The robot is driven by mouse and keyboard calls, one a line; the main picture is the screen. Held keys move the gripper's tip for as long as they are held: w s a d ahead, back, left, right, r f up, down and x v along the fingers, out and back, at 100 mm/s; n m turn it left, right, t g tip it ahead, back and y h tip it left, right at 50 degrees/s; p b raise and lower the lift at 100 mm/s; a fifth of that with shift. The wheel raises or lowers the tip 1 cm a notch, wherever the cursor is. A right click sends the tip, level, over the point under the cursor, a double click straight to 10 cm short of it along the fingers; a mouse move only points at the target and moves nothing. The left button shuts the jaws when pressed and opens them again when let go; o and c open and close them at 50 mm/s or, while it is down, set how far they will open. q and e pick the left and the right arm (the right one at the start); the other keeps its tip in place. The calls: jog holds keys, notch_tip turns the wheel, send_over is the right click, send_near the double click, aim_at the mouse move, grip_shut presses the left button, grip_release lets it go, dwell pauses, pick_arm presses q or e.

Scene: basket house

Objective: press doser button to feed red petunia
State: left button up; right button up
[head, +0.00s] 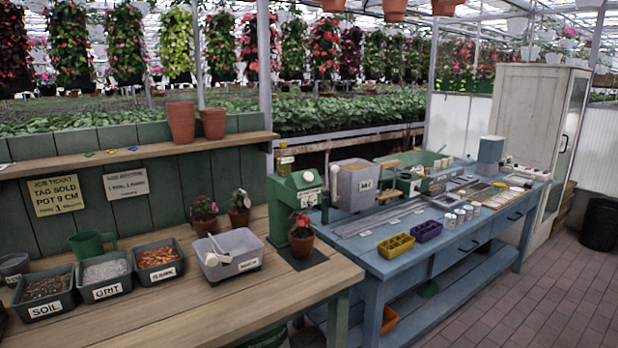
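A green dispenser box (283,190) that looks like the doser stands at the right end of the wooden bench. It has a small bottle on top and pale labels on its front. A red-flowered plant in a terracotta pot (301,243) stands upright on a dark mat right in front of the dispenser. It may be the red petunia. Neither of my grippers is in view.
On the wooden bench (205,310) are trays labelled soil (44,291) and grit (104,275), a third tray (158,260), a grey tub (229,252) and a green jug (92,244). A blue bench (384,264) with tools and trays adjoins on the right. Brick floor lies open at right.

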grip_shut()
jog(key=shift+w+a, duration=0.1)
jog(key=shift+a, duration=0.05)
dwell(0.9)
